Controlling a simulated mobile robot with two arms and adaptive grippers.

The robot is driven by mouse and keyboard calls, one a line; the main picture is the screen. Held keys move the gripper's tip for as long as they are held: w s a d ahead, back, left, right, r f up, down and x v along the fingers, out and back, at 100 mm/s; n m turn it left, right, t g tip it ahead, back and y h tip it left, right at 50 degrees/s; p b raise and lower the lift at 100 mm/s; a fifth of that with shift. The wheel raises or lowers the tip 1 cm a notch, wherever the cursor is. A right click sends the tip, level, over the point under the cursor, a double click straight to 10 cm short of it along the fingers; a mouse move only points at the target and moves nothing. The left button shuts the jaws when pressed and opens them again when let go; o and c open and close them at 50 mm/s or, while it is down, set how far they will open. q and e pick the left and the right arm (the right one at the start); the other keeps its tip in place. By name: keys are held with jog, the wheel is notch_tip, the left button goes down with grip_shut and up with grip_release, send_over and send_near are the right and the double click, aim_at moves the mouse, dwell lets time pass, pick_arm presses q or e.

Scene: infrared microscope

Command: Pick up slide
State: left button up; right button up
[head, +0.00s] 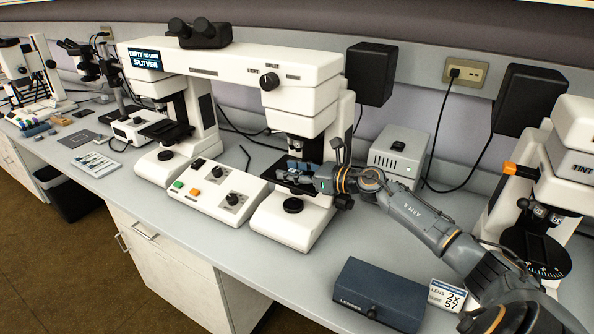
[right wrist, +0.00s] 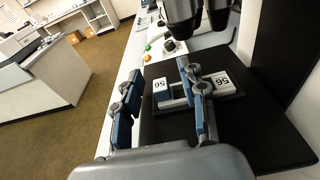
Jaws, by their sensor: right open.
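The slide (right wrist: 222,83) lies on the black microscope stage (right wrist: 270,140) in the right wrist view. My right gripper (right wrist: 166,108) is open there, with two blue-padded fingers. One finger crosses in front of the slide and hides part of it. The other finger is at the left, near the stage's edge and apart from the slide. In the head view my right gripper (head: 297,172) is at the stage of the right-hand microscope, under its objectives. I cannot make out the slide there. My left gripper is not in view.
Objectives (right wrist: 182,14) hang close above the stage. A control box (head: 215,192) with coloured buttons stands left of the microscope (head: 288,222). A grey box (head: 400,153) stands behind my right arm, and a dark blue case (head: 378,295) sits at the bench front.

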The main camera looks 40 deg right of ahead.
aim_at(293, 170)
grip_shut()
jog(key=shift+r, duration=0.1)
jog(key=shift+r, duration=0.6)
notch_tip(293, 170, up, 2)
jog(key=shift+s+r, duration=0.1)
jog(key=s, duration=0.1)
jog(key=s+d+b, duration=0.1)
jog(key=s, duration=0.1)
jog(key=s+d, duration=0.1)
jog(key=s, duration=0.1)
jog(key=shift+d+f+b, duration=0.1)
jog(key=shift+f+b, duration=0.2)
jog(key=shift+b, duration=0.1)
jog(key=v, duration=1.2)
jog(key=shift+s+p, duration=0.3)
jog(key=shift+p, duration=0.15)
